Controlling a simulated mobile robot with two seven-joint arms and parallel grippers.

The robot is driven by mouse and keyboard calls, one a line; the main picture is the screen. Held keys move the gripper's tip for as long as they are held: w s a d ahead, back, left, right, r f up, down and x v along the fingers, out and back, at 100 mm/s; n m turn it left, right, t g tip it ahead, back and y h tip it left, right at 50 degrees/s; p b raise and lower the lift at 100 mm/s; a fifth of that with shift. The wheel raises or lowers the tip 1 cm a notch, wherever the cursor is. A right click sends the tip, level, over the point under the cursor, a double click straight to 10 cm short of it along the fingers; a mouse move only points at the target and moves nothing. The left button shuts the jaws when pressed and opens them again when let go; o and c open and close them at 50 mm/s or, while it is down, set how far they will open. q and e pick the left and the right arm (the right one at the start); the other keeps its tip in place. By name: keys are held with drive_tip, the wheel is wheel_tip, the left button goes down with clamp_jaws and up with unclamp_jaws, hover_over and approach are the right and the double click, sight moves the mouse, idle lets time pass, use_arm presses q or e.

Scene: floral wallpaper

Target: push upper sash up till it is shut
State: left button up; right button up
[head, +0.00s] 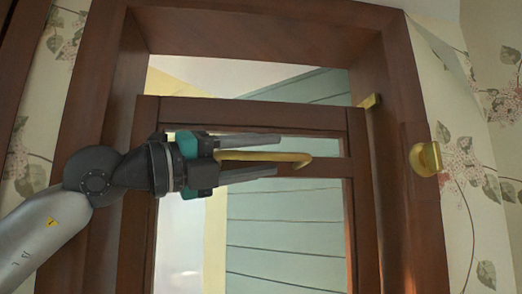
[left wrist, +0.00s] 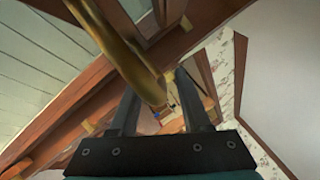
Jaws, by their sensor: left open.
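The window's upper sash (head: 300,116) is a brown wooden frame. Its top rail sits below the head of the window frame, and an open gap shows above it. A brass handle (head: 297,160) lies across a wooden rail of the window; it also shows large in the left wrist view (left wrist: 122,42). My left gripper (head: 279,157) comes in from the left and is open. Its two dark fingers lie above and below the handle in the head view, and the handle's end reaches past the fingertips. I cannot tell whether they touch. My right gripper is not in view.
The brown window frame (head: 408,150) surrounds the sash. A brass fitting (head: 426,158) sits on its right side, and a small brass piece (head: 371,101) is on the inner jamb. Floral wallpaper (head: 462,150) is at the right. Blue-green siding (head: 285,240) shows through the window.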

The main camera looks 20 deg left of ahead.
use_arm(q)
clamp_jaws()
idle(0.3)
idle(1.1)
